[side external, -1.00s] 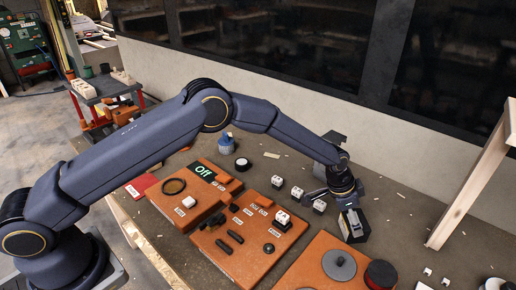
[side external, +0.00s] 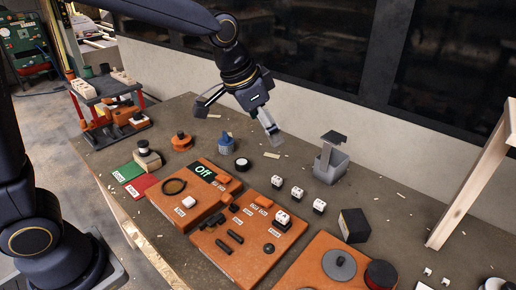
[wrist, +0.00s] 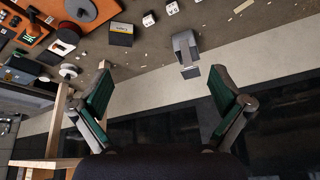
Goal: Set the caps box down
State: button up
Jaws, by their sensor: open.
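A small black box (side external: 354,225), which I take to be the caps box, rests on the table to the right of the orange panels. My gripper (side external: 240,116) is open and empty, raised in the air well to the left of and above the box. In the wrist view my gripper's two green-padded fingers (wrist: 161,76) are wide apart with nothing between them.
A grey bin with an upright plate (side external: 330,166) stands behind the box. Several white cubes (side external: 297,193) lie left of it. Orange panels (side external: 240,246) fill the table's front. A wooden frame (side external: 470,185) stands at the right.

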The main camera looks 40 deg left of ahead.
jog(key=s+a+n, duration=0.1)
jog(key=s+a, duration=0.2)
jog(key=s, duration=0.4)
jog(key=s+a+n+y, duration=0.1)
jog(key=s+a+n, duration=0.1)
jog(key=s+a, duration=0.2)
jog(key=s+a+r+n+t, duration=0.1)
jog(key=s+a, duration=0.3)
jog(key=s, duration=0.6)
jog(key=shift+s+a+n, duration=0.2)
jog(key=shift+a+n, duration=0.05)
jog(key=shift+n, duration=0.45)
jog(key=shift+r, duration=0.1)
